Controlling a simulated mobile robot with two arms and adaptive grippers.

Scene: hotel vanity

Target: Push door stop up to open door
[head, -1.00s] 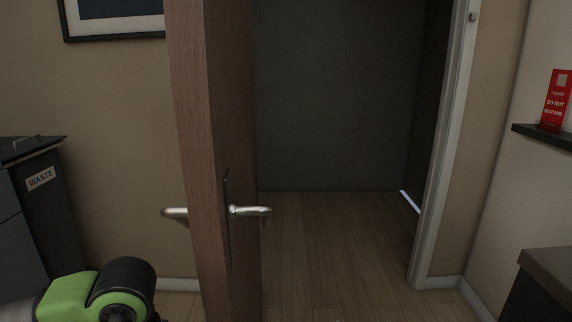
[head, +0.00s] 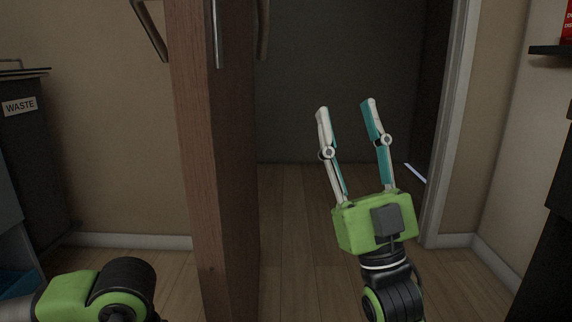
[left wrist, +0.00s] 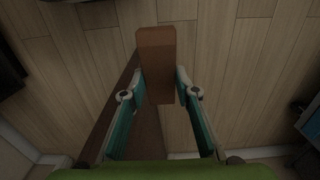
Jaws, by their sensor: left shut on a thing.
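The wooden door (head: 212,170) stands ajar, its brown edge facing me in the head view. Its metal handles (head: 152,32) show at the top of that view. In the left wrist view a brown wooden block (left wrist: 154,44), which looks like the door stop, is between the fingers of my left gripper (left wrist: 159,72), shut on it above the floor. In the head view only my left arm shows, at the lower left; its gripper is out of sight. My right gripper (head: 346,104) is open and empty, fingers pointing up, right of the door in front of the doorway.
A dark waste bin (head: 22,150) stands at the left wall. The white door frame (head: 448,150) is right of my right gripper. A dark shelf (head: 552,50) and a dark cabinet (head: 552,235) are at the right. Wooden floor (head: 290,260) is clear in the doorway.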

